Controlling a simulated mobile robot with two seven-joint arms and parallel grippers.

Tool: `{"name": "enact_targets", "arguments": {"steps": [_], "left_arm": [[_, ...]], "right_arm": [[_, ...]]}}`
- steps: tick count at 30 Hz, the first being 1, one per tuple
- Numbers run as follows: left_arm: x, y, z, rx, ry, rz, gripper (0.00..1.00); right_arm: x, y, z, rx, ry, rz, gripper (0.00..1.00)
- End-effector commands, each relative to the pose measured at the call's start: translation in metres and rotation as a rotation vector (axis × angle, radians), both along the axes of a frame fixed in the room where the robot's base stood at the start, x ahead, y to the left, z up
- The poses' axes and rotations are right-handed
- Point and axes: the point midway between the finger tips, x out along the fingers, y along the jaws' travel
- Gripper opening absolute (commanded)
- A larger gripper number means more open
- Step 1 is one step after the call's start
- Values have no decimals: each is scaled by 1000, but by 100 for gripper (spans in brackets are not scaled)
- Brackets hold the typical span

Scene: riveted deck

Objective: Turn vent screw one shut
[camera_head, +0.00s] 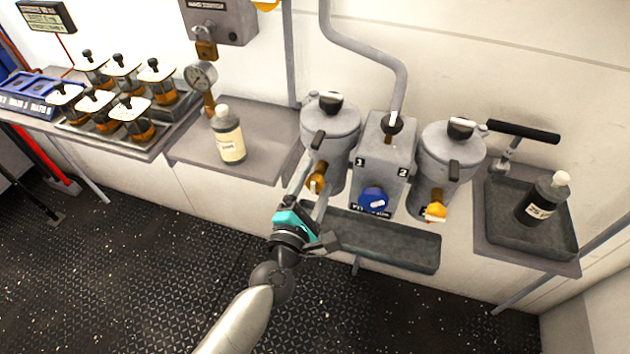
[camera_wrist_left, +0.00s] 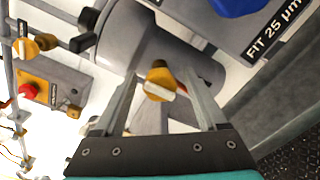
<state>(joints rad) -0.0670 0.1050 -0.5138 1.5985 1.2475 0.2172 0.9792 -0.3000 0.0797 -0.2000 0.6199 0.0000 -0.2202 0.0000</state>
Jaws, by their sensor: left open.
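Filter bowl one (camera_head: 330,140), a grey canister with a lid, stands left of the block (camera_head: 384,158) marked 1 and 2. A black knob (camera_head: 330,101) tops its lid, and a dark lever (camera_head: 318,139) shows at its front. Low on its front is an orange knob (camera_head: 316,183), also in the left wrist view (camera_wrist_left: 157,84). I cannot tell which fitting is vent screw one. My left gripper (camera_head: 312,181) is open, with its fingers (camera_wrist_left: 160,82) on either side of the orange knob in the picture; contact is unclear. My right gripper is out of view.
Filter bowl two (camera_head: 449,155) with a yellow knob (camera_head: 435,211) stands right of the block's blue knob (camera_head: 374,199). A grey drip tray (camera_head: 400,247) lies below. Bottles stand left (camera_head: 228,140) and right (camera_head: 543,199). The floor in front is clear.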

Motion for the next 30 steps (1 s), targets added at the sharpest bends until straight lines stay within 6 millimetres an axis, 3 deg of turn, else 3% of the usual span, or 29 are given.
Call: {"name": "enact_targets", "arguments": {"steps": [4, 23, 30], "left_arm": [[0, 0, 0, 0, 0, 0, 73], [0, 0, 0, 1, 0, 0, 2], [0, 0, 0, 3, -1, 0, 0]], "right_arm": [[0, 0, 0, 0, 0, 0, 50], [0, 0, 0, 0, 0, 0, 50], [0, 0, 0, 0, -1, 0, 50]]}}
